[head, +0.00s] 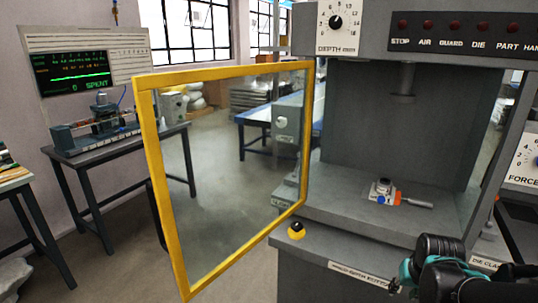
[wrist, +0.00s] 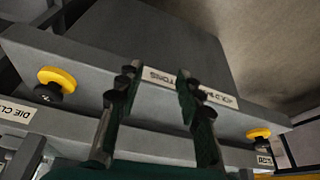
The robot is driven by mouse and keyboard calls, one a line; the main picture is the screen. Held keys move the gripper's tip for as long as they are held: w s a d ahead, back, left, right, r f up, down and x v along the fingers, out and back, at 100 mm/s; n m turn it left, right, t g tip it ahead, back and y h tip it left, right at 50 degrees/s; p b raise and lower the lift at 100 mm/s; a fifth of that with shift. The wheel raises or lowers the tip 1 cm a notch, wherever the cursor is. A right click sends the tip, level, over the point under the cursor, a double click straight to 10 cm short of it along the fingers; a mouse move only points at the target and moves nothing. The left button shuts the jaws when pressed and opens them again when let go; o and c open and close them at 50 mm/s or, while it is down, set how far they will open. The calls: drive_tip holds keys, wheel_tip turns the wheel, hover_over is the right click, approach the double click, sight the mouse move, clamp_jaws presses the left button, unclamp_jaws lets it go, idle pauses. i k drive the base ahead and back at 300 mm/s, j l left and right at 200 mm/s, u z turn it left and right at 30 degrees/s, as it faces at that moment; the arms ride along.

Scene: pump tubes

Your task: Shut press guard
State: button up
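The press guard (head: 148,160) is a clear panel in a yellow frame. It stands swung open at the left of the press (head: 400,150), leaving the press front uncovered. A yellow strip at the bottom right edge of the wrist view may be part of its frame; I cannot tell. My gripper (wrist: 158,76) shows two dark fingers held apart with nothing between them, in front of the press's grey front ledge. In the head view, dark and teal parts of my arm are at the bottom right, well right of the guard; the fingertips are not clear there.
A yellow-topped button (head: 297,230) sits on the press ledge near the guard's lower right corner. The wrist view shows two such buttons, left (wrist: 57,78) and right (wrist: 259,133). A small die part with an orange-handled tool (head: 400,198) lies on the press bed.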

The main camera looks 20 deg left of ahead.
sight(142, 85)
drive_tip(key=k+j+z, duration=0.1)
drive_tip(key=j, duration=0.3)
drive_tip(key=k+j+z, duration=0.1)
drive_tip(key=j, duration=0.3)
drive_tip(key=k+j, duration=0.2)
drive_tip(key=j, duration=0.2)
drive_tip(key=k+j+z, duration=0.15)
drive_tip(key=j, duration=0.25)
drive_tip(key=k+j+z, duration=0.1)
drive_tip(key=j, duration=0.25)
drive_tip(key=k+j+z, duration=0.1)
drive_tip(key=k+j, duration=0.2)
drive_tip(key=j+z, duration=0.1)
drive_tip(key=j, duration=0.3)
drive_tip(key=k+j+z, duration=0.1)
drive_tip(key=j, duration=0.25)
drive_tip(key=k+j+z, duration=0.1)
drive_tip(key=j, duration=0.3)
drive_tip(key=k+j, duration=0.15)
drive_tip(key=k, duration=0.2)
drive_tip(key=k+j+z, duration=0.1)
drive_tip(key=k, duration=0.3)
